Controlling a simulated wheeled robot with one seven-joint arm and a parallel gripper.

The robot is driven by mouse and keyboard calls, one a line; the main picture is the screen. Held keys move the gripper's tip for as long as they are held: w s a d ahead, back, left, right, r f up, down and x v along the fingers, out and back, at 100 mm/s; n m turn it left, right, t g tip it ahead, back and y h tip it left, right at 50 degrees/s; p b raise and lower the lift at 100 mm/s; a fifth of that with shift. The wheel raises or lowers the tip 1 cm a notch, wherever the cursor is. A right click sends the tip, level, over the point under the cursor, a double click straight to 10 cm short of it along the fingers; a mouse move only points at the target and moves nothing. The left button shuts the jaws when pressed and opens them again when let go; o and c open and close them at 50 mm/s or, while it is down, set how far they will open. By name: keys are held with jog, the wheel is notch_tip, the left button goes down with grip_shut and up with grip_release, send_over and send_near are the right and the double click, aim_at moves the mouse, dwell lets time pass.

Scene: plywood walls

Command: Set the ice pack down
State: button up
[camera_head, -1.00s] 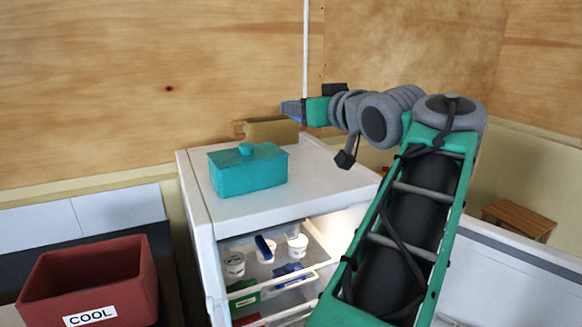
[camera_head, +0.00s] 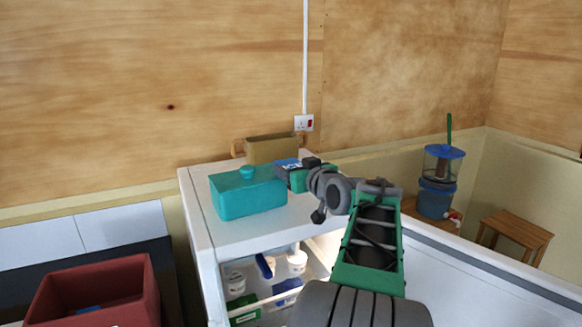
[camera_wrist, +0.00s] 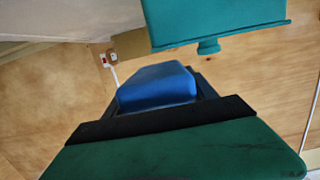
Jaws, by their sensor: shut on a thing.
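The ice pack (camera_wrist: 155,88) is a blue block between my jaws in the wrist view. In the head view the blue ice pack (camera_head: 287,163) shows at the tip of my gripper (camera_head: 290,170), just right of the teal lidded box. My gripper is shut on the ice pack and appears to be above the white fridge top (camera_head: 250,232). Whether the pack touches anything below it I cannot tell. The lower part of the pack is hidden by the jaws.
The teal box (camera_head: 247,195) and a tan box (camera_head: 272,150) stand on the fridge top. The fridge (camera_head: 205,260) is open in front, with tubs and a blue item inside. A red crate (camera_head: 95,290) stands at lower left with something blue in it. A wooden stool (camera_head: 515,235) is at right.

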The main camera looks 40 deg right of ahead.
jog(key=shift+f+b, duration=0.3)
jog(key=shift+b, duration=0.1)
jog(key=shift+f+b, duration=0.35)
jog(key=shift+b, duration=0.15)
jog(key=o, duration=1.6)
jog(key=shift+o, duration=0.2)
